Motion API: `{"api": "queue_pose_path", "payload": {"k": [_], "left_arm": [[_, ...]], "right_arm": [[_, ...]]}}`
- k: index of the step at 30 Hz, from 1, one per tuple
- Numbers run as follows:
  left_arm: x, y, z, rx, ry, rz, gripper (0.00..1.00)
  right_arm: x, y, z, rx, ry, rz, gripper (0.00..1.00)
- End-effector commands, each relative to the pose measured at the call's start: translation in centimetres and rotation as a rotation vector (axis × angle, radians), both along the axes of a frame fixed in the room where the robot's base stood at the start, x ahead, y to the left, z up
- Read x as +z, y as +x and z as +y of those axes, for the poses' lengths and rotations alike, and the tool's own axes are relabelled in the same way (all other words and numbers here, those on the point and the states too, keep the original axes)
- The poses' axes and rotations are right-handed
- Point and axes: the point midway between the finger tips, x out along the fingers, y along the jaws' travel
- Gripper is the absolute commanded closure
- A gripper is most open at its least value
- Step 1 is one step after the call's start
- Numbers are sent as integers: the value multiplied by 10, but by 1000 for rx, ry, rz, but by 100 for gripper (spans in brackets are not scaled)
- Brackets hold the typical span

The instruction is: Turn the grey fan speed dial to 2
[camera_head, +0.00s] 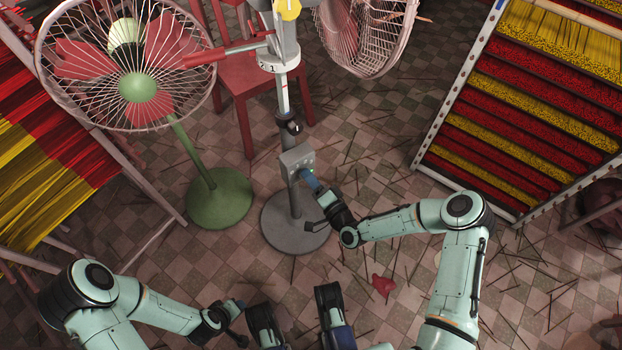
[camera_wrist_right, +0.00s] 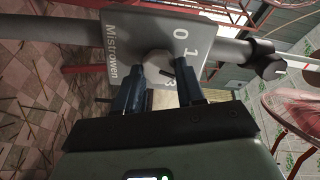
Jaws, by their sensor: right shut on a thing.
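The grey fan's control box (camera_head: 297,158) sits on its pole above a round grey base (camera_head: 296,226). My right gripper (camera_head: 312,182) is at the box's face. In the wrist view its two blue fingers (camera_wrist_right: 159,82) are shut on the dial, one on each side. My left gripper (camera_head: 238,312) is low in the head view, away from the fan; its fingers are unclear.
A green fan (camera_head: 220,199) stands left of the grey one. A red chair (camera_head: 240,85) is behind. Racks of red and yellow incense sticks stand at left (camera_head: 60,150) and right (camera_head: 530,105). Loose sticks and a red scrap (camera_head: 383,285) lie on the tiled floor.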

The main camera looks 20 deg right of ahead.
Motion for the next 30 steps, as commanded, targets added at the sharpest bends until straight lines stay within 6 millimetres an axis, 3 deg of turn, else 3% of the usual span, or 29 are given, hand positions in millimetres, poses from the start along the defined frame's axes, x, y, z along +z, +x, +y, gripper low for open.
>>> {"api": "queue_pose_path", "payload": {"k": [17, 18, 20, 30], "left_arm": [[-1, -2, 0, 0, 0, 5, 49], [-1, -2, 0, 0, 0, 5, 49], [-1, -2, 0, 0, 0, 5, 49], [0, -1, 0, 1, 0, 2, 49]], "right_arm": [[-2, -1, 1, 3, 31, 15, 92], [-2, -1, 1, 3, 31, 15, 55], [-2, -1, 1, 3, 31, 14, 36], [-1, -3, 0, 0, 30, 12, 36]]}}
